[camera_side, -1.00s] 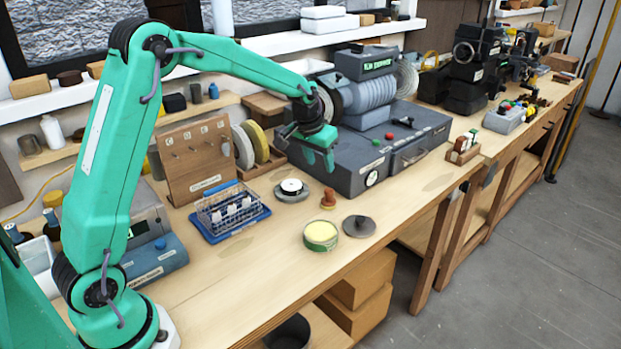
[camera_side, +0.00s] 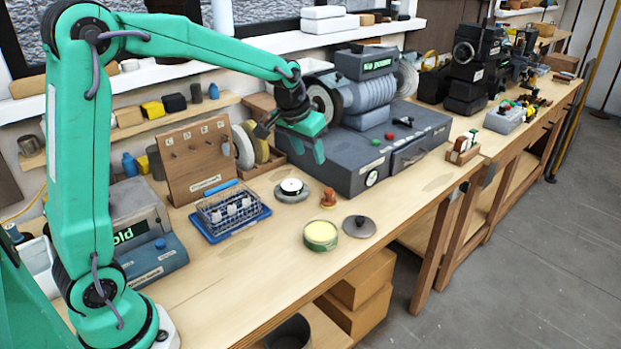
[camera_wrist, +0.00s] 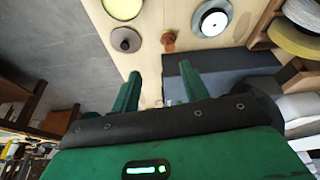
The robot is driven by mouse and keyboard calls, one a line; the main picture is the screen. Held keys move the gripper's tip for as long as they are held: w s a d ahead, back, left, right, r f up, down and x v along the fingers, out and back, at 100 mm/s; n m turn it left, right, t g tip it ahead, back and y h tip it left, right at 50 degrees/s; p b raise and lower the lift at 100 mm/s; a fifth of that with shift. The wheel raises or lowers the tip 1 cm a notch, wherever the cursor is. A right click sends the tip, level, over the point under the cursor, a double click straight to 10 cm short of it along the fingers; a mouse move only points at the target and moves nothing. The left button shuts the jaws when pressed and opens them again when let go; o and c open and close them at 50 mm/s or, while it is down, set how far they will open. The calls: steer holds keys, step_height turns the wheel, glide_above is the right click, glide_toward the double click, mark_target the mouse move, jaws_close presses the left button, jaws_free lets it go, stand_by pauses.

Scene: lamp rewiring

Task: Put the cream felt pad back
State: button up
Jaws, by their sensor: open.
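I cannot tell for sure which item is the cream felt pad. A round tin with a pale cream-yellow top (camera_side: 320,235) sits near the bench's front edge; it also shows at the top of the wrist view (camera_wrist: 124,7). A white disc with a dark centre (camera_side: 291,186) lies on a grey round base, also in the wrist view (camera_wrist: 214,22). A cream disc (camera_side: 242,147) stands upright beside a yellow disc (camera_side: 258,143) in a wooden rack. My gripper (camera_side: 316,151) is open and empty, in front of the grey machine; its two green fingers show apart in the wrist view (camera_wrist: 159,72).
A dark round lid (camera_side: 359,226) and a small orange-brown knob (camera_side: 328,197) lie near the tin. A wire basket (camera_side: 231,208) on a blue tray is left of the white disc. The grey machine (camera_side: 345,180) stands behind.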

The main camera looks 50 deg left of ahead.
steer(key=s+d+r, duration=0.1)
steer(key=s+d, duration=0.1)
steer(key=s, duration=0.6)
steer(key=s+d+r+m+t, duration=0.1)
steer(key=s+r, duration=0.1)
steer(key=s, duration=0.7)
steer(key=s+d+r, duration=0.1)
steer(key=s+d, duration=0.1)
steer(key=s, duration=0.7)
steer(key=shift+d+r+m+t, duration=0.3)
